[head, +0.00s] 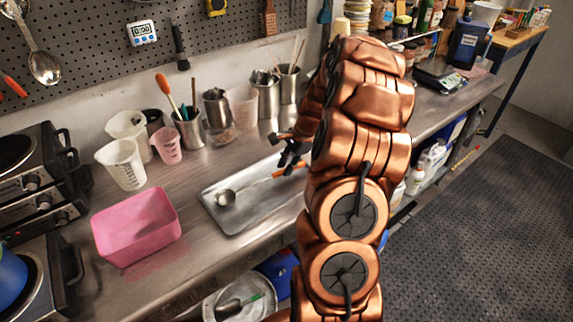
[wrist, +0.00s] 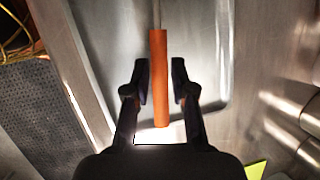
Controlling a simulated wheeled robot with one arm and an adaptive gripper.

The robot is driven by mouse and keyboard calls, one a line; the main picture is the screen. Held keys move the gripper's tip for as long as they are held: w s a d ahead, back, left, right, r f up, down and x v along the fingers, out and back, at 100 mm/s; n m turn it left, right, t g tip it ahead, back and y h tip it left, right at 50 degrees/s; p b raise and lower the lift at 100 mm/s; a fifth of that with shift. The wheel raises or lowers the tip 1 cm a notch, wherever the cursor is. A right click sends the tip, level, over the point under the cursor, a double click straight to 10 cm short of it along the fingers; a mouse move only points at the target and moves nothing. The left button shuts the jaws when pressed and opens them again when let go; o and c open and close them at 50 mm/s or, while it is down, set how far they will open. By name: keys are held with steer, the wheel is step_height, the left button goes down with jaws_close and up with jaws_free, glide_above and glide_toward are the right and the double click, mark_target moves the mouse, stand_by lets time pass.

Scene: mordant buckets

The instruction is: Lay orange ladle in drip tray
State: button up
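The orange-handled ladle (head: 226,196) shows its metal bowl over the left part of the grey metal drip tray (head: 235,226) in the head view. Its orange handle (wrist: 159,75) runs between my two fingers in the wrist view. My gripper (wrist: 159,85) is open, with a clear gap on both sides of the handle. In the head view my gripper (head: 291,160) is above the right part of the tray, and my arm hides part of the tray there. The ladle appears to lie in the tray; exact contact along the handle cannot be told.
A pink tub (head: 137,226) stands left of the tray on the steel bench. Measuring jugs (head: 122,163) and steel cups of tools (head: 192,131) stand behind it. Hot plates (head: 38,180) are at the far left. The bench directly in front of the tray is clear.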

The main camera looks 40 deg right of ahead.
steer(key=o, duration=0.4)
steer(key=v, duration=1.2)
stand_by(0.6)
steer(key=s+a+r+n+g, duration=0.1)
steer(key=s+a+r+n, duration=0.3)
steer(key=a, duration=0.7)
steer(key=s+a+n+g, duration=0.2)
steer(key=a+n, duration=0.4)
steer(key=a, duration=0.6)
steer(key=s+a+f+n+h, duration=0.1)
steer(key=s+a+n, duration=0.2)
steer(key=s, duration=0.3)
steer(key=s+a+f+n+g+h, duration=0.1)
steer(key=s+a+n, duration=0.2)
steer(key=s, duration=0.4)
steer(key=s+a+f+n+h, duration=0.1)
steer(key=s+a+n, duration=0.2)
steer(key=s, duration=0.3)
steer(key=shift+s+a+n, duration=0.2)
steer(key=shift+s+n, duration=0.2)
steer(key=shift+n, duration=0.1)
